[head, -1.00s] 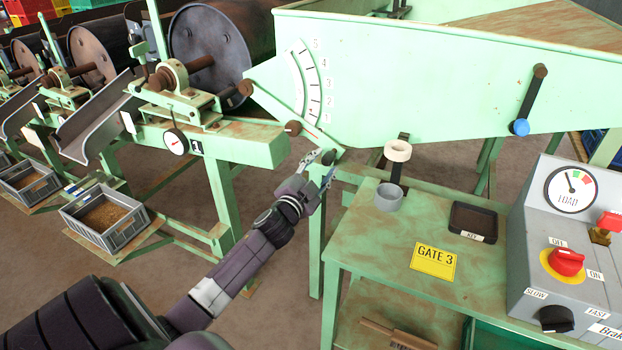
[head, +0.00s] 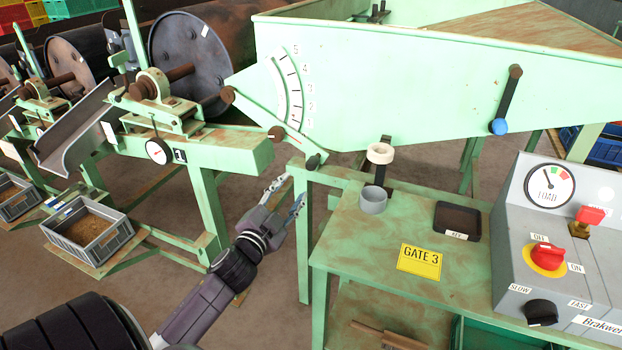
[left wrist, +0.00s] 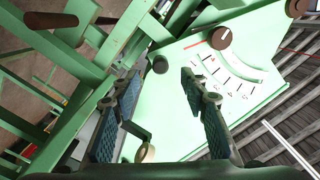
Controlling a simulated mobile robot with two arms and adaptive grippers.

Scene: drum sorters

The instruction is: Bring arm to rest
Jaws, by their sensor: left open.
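My left gripper (head: 285,190) is in the lower middle of the head view, its fingers spread and empty. It is left of the green table (head: 345,235) and below the pivot end of the gate lever (head: 313,161), apart from both. In the left wrist view the two open fingers (left wrist: 160,100) have nothing between them. Beyond them is the green hopper side with its numbered scale (left wrist: 222,70). My right gripper is not in view.
The table holds a grey cup (head: 373,200), a dark tray (head: 457,221) and the yellow GATE 3 sign (head: 419,261). A grey control box (head: 560,250) stands at right. A grey crate (head: 88,238) sits at left. Green frame legs (head: 208,205) stand close behind the gripper.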

